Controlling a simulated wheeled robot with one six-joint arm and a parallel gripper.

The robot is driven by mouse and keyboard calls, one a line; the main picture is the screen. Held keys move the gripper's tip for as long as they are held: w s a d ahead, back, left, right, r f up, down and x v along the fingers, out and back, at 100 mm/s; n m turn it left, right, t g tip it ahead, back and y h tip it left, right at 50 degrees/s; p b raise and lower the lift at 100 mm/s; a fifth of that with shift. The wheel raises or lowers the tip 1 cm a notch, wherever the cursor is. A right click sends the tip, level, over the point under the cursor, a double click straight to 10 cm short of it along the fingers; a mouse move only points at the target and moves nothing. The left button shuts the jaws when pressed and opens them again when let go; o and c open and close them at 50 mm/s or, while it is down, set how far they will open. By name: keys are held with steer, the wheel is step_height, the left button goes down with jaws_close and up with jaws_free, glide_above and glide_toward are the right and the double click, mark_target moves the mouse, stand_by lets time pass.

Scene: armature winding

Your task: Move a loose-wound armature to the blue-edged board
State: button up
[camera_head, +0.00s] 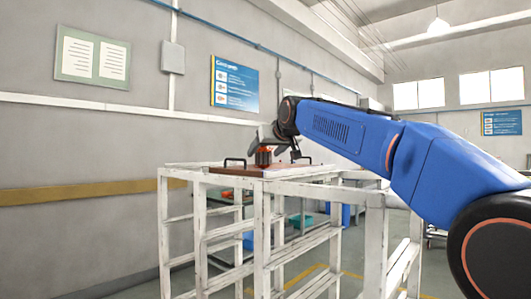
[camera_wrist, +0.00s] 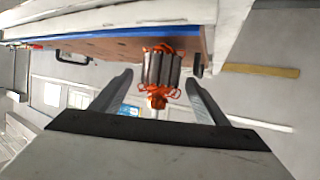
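The armature (camera_wrist: 161,70) has a dark ribbed core and loose orange windings. In the wrist view it is against the brown board with the blue edge (camera_wrist: 110,34), between my gripper's two fingers (camera_wrist: 160,80). Gaps show on both sides of it, so my gripper is open and not touching it. In the head view the armature (camera_head: 263,156) stands upright on the brown board (camera_head: 240,171), with my gripper (camera_head: 272,140) just above and beside it. The fingertips are hard to make out there.
The board has black handles (camera_head: 235,161) at its ends and lies on a white-painted rack (camera_head: 264,230). The rack's top continues to the right, under my arm. A wall with posters (camera_head: 234,84) is behind. Teal and blue bins (camera_head: 301,220) show beyond the rack.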

steer(key=shift+f, duration=0.1)
steer(key=v, duration=1.7)
steer(key=shift+s, duration=0.2)
steer(key=shift+r, duration=0.2)
steer(key=v, duration=1.7)
steer(key=shift+s+d+r, duration=0.1)
steer(key=shift+d, duration=0.05)
